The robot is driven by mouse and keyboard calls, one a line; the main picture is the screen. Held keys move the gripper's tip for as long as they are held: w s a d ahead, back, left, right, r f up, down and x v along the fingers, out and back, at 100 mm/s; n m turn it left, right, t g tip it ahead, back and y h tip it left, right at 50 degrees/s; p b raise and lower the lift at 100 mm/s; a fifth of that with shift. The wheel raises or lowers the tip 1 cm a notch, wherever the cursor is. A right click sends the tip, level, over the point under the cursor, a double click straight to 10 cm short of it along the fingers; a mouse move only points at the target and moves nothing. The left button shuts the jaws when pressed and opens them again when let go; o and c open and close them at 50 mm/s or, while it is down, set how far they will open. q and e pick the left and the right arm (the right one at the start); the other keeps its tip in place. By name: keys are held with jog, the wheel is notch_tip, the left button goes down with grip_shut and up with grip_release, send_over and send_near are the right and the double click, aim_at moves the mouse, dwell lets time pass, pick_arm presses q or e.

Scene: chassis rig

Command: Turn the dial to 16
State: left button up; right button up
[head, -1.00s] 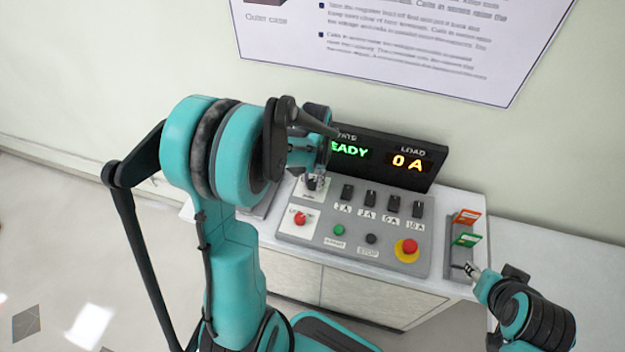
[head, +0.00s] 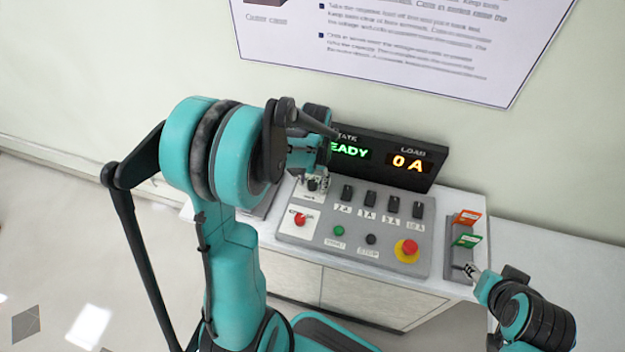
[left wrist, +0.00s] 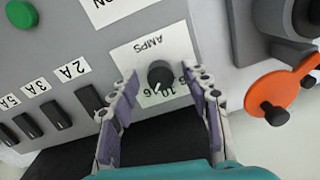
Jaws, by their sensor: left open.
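The dial is a small black knob (left wrist: 160,74) with a white pointer line, on a white plate marked AMPS (left wrist: 140,52). In the left wrist view the pointer faces the lower edge, toward the printed numbers. The numbers 10 and 16 show there, partly covered by the fingers. My left gripper (left wrist: 160,86) is open, with one finger on each side of the knob; contact cannot be told. In the head view my left gripper (head: 319,180) is over the panel's upper left corner and partly hides the dial. My right gripper (head: 471,270) is low at the right, its opening unclear.
The grey panel (head: 385,255) holds several black switches (head: 370,198), a green button (head: 339,230), a red knob (head: 300,219) and a red emergency button (head: 406,249). The display (head: 380,157) reads 0 A. An orange handle (left wrist: 282,92) is beside the panel. Orange and green cards (head: 466,228) stand right.

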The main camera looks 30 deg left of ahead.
aim_at(314, 184)
pick_arm(q)
jog(key=shift+r, duration=0.1)
notch_tip(314, 184, up, 12)
jog(key=shift+d, duration=0.15)
jog(key=shift+d, duration=0.1)
dwell(0.5)
jog(key=s+d+m+t, duration=0.1)
jog(key=s+d+t, duration=0.6)
jog(key=s+d, duration=0.3)
jog(key=shift+s+d+r+b, duration=0.2)
jog(key=shift+s+r+b, duration=0.15)
jog(key=shift+s, duration=0.25)
